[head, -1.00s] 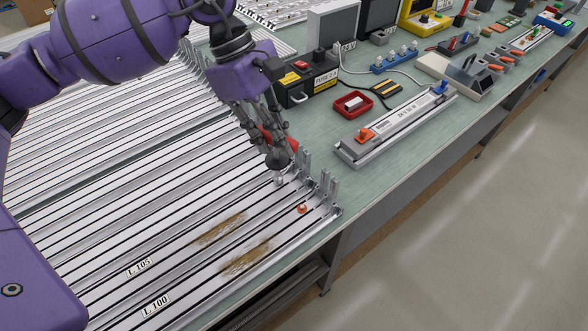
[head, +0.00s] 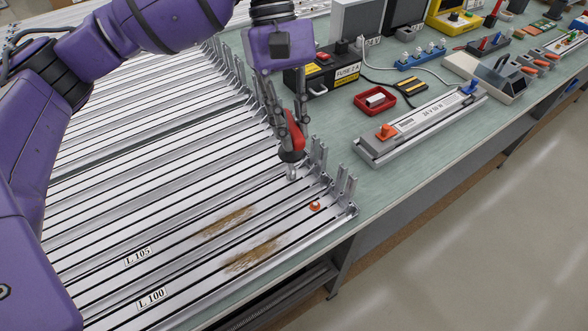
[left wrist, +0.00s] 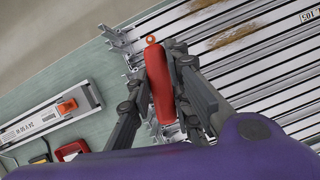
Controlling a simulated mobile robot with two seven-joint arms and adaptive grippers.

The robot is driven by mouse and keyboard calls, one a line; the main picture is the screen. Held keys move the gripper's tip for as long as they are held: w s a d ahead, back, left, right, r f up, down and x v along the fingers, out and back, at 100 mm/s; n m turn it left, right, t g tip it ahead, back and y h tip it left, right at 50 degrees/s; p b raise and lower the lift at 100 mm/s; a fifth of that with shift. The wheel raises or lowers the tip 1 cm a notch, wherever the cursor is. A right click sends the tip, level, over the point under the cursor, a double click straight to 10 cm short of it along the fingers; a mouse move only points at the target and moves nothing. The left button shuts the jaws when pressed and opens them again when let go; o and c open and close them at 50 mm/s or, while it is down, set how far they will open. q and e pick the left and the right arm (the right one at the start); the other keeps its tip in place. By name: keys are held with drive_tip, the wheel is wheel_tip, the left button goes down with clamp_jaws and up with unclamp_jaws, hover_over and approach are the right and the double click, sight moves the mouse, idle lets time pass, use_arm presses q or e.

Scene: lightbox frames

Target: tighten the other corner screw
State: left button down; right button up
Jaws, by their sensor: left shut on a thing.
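My left gripper (head: 288,132) is shut on a red-handled tool (head: 292,152), held steeply above the slatted metal frame's right corner. The tool has a grey lower end, close over the slats; I cannot tell whether it touches them. An orange screw-like piece (head: 315,206) sits on the slats near that corner, a little nearer me and to the right of the tool, apart from it in this view. In the left wrist view the red tool (left wrist: 159,88) lies between the fingers, with the orange piece (left wrist: 152,40) just beyond its upper end. My right gripper is not in view.
The slatted frame (head: 150,215) has upright metal brackets (head: 345,188) at its corner and brown smudges. To the right stand a lamp bar (head: 425,122), a red tray (head: 391,103) and a black fuse box (head: 322,75). Green bench top (head: 330,125) is bare between them.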

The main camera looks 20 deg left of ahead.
use_arm(q)
drive_tip(key=shift+m+g+y+b, duration=0.3)
drive_tip(key=shift+m+y+b, duration=0.3)
drive_tip(key=shift+m, duration=0.8)
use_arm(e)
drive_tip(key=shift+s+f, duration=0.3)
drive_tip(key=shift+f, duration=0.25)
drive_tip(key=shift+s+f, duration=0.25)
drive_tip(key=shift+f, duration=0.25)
use_arm(q)
drive_tip(key=shift+f+m+b, duration=0.1)
drive_tip(key=shift+m+b, duration=0.4)
drive_tip(key=shift+m, duration=0.2)
drive_tip(key=shift+r+m+y+p, duration=0.3)
drive_tip(key=shift+m+p, duration=0.1)
drive_tip(key=shift+m, duration=0.3)
drive_tip(key=shift+f+m+g+y+p, duration=0.15)
drive_tip(key=shift+m+g+y+p, duration=0.2)
drive_tip(key=shift+m, duration=0.65)
drive_tip(key=shift+a+r+m+y+p, duration=0.1)
drive_tip(key=shift+r+m+y+p, duration=0.55)
drive_tip(key=shift+r+m+p, duration=0.5)
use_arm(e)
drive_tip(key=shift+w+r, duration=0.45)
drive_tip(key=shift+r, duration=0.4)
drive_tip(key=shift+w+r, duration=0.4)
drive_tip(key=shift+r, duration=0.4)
use_arm(q)
drive_tip(key=shift+f+m, duration=0.2)
drive_tip(key=shift+m, duration=0.05)
